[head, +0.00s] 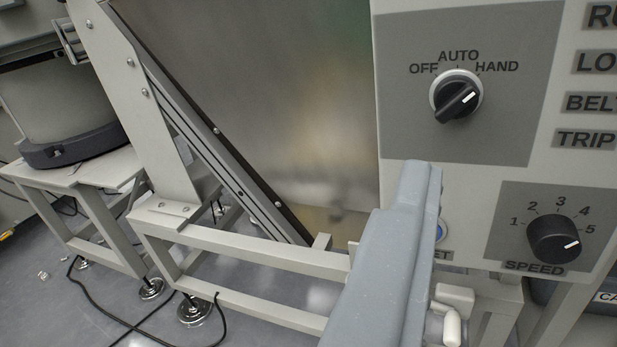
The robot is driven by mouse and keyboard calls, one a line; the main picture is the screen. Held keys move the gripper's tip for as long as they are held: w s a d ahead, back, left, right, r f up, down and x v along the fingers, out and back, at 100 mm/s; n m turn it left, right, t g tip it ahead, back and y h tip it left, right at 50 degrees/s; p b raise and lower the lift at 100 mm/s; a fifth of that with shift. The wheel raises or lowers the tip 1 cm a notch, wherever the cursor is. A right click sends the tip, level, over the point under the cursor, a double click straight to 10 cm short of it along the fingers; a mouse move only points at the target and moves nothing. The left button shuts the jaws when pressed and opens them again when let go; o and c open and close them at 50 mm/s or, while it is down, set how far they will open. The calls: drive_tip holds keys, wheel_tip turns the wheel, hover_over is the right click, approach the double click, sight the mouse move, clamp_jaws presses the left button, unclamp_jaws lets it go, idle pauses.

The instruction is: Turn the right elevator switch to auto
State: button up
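The elevator switch (456,97) is a black rotary knob with a white collar on a grey plate at the upper right. Its labels read OFF, AUTO and HAND from left to right. The white mark on the knob points up and right, towards HAND. My gripper (417,168) is the blue-grey shape rising from the bottom middle. Its tip appears below and left of the switch, apart from it in the picture. Its fingers overlap from this angle, so I cannot see any gap between them.
A black SPEED knob (554,239), numbered 1 to 5, sits below right on the same panel. A blue button (439,231) is partly hidden behind my gripper. A sloped metal hopper (270,100) and a pale frame (240,245) stand to the left. Cables lie on the floor.

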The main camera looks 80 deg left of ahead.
sight(458, 110)
drive_tip(key=shift+y, duration=0.3)
drive_tip(key=b+x, duration=0.1)
drive_tip(key=x, duration=0.3)
drive_tip(key=f+b+x, duration=0.1)
drive_tip(key=x, duration=0.4)
drive_tip(key=s+a+f+b+x, duration=0.1)
drive_tip(key=x, duration=0.3)
drive_tip(key=shift+w+a, duration=0.15)
drive_tip(key=shift+a, duration=0.1)
